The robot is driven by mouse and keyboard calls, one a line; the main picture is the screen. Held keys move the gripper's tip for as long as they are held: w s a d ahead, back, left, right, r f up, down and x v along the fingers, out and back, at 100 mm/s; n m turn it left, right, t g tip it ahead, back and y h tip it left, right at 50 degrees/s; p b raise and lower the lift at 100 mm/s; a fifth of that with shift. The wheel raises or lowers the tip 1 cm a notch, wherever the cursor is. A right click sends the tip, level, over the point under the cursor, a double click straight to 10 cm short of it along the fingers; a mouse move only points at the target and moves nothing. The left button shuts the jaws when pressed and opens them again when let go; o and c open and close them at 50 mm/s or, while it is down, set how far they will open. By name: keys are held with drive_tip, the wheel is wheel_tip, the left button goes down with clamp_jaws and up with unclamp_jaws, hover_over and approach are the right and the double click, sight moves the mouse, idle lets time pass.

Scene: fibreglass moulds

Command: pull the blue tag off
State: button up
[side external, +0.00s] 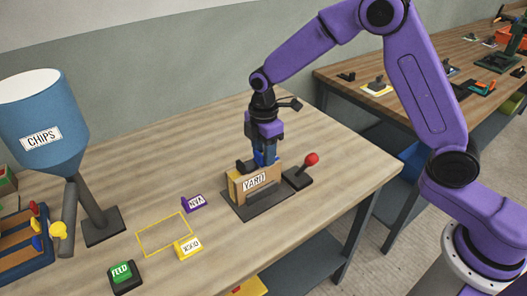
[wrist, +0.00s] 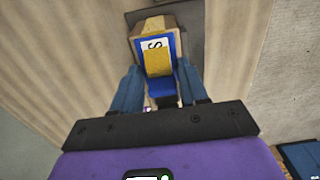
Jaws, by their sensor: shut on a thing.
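A blue piece, which looks like the blue tag (wrist: 172,88), sits between the fingers of my gripper (wrist: 158,72) in the wrist view. It carries a white label with an "S", and a yellow piece lies over part of it. In the side view my gripper (side external: 264,158) points down at the top of a tan block marked YARD (side external: 262,181). A little blue (side external: 258,159) shows between the fingers there. The fingers are shut on the blue piece. I cannot tell whether it is still seated in the block.
The YARD block stands on a dark base (side external: 268,204), beside a red-knobbed lever (side external: 311,159). A purple tag (side external: 194,203), a yellow tag (side external: 188,248), a yellow outline (side external: 150,239) and a green FEED button (side external: 122,272) are left. The blue CHIPS hopper (side external: 42,112) stands further left.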

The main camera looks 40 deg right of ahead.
drive_tip(key=shift+r, duration=0.45)
idle(0.4)
wheel_tip(320, 180, up, 10)
idle(1.2)
